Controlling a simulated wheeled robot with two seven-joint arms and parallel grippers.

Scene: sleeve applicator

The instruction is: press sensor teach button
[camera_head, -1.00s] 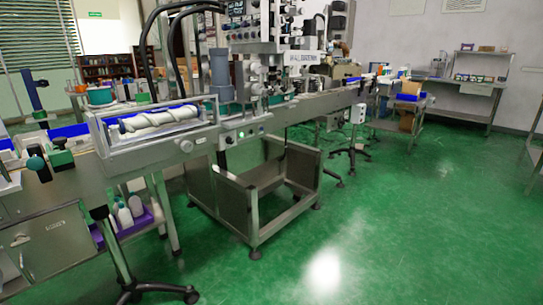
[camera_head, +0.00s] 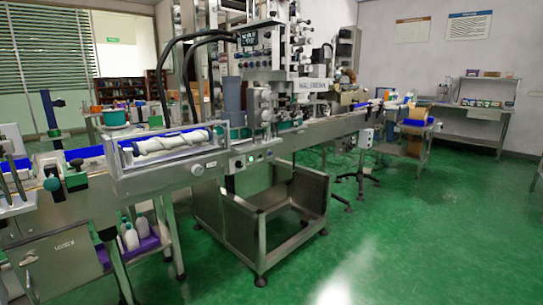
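The sleeve applicator machine (camera_head: 262,95) stands in the middle of the view, with many knobs and small parts on its upright panel. On its lower front is a control strip (camera_head: 250,159) with several small buttons and a lit greenish-white one. A white auger (camera_head: 165,143) lies in a framed housing to its left. I cannot tell which of the small parts is the sensor or its teach button; they are too small. Neither of my grippers is in view.
A steel conveyor (camera_head: 335,126) runs from the machine to the back right. An open steel frame (camera_head: 262,222) juts out at floor level below the machine. A small stand (camera_head: 363,150) is right of it. The green floor (camera_head: 430,230) at the right is clear.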

